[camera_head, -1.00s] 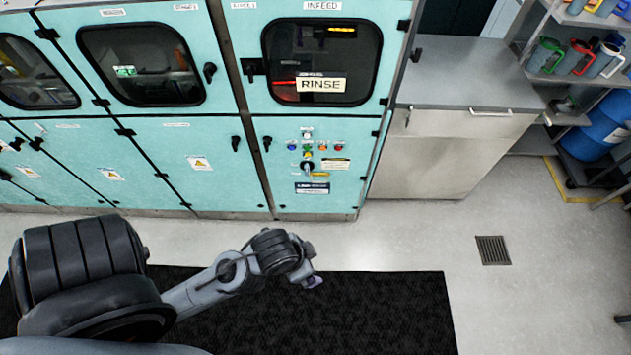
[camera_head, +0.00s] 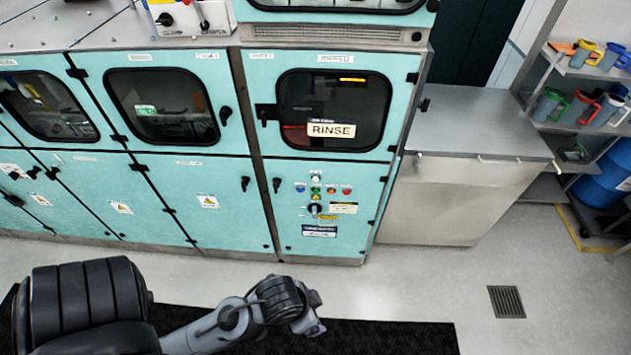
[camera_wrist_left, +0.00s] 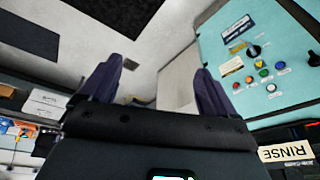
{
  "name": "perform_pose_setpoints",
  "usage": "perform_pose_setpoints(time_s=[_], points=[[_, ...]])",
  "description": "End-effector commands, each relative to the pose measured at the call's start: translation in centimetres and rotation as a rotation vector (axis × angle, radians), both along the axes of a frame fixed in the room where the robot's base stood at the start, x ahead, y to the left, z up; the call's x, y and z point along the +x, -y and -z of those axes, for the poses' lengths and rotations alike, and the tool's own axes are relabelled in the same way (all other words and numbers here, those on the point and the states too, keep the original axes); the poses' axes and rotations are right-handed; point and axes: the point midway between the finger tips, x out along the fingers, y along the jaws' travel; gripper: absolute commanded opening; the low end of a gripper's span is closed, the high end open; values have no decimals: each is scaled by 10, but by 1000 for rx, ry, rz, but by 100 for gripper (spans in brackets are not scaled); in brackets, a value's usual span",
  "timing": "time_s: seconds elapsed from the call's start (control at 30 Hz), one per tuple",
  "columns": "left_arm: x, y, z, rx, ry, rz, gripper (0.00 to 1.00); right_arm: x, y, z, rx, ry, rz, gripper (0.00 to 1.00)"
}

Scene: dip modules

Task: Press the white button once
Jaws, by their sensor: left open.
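The white button (camera_head: 316,178) is at the top of a small cluster of buttons on the teal machine's lower right door, below the RINSE window. In the left wrist view the white button (camera_wrist_left: 271,88) shows at the right, on the teal panel. My left gripper (camera_head: 316,329) is in front of the machine, over the dark mat and well apart from the panel. In the left wrist view its two dark fingers (camera_wrist_left: 159,66) are spread with nothing between them. My right gripper is not in view.
Blue (camera_head: 299,188), green (camera_head: 316,190), orange (camera_head: 331,190) and red (camera_head: 347,190) buttons and a black knob (camera_head: 314,209) sit close by the white button. A steel cabinet (camera_head: 450,200) stands to the right. Clear floor lies between gripper and machine.

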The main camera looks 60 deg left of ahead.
Motion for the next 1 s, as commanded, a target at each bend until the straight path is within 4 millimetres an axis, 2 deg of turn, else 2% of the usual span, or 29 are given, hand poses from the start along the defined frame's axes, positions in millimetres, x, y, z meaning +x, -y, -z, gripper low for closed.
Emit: perform_pose_setpoints(time_s=[0.03, 0.07, 0.57, 1.0], points=[[0, 0, 0, 0, 0, 0, 82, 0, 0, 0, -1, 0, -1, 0], [0, 0, 0, 0, 0, 0, 77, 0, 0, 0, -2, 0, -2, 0], [0, 0, 0, 0, 0, 0, 0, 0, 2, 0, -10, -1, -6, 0], [0, 0, 0, 0, 0, 0, 0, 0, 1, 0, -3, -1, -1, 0]])
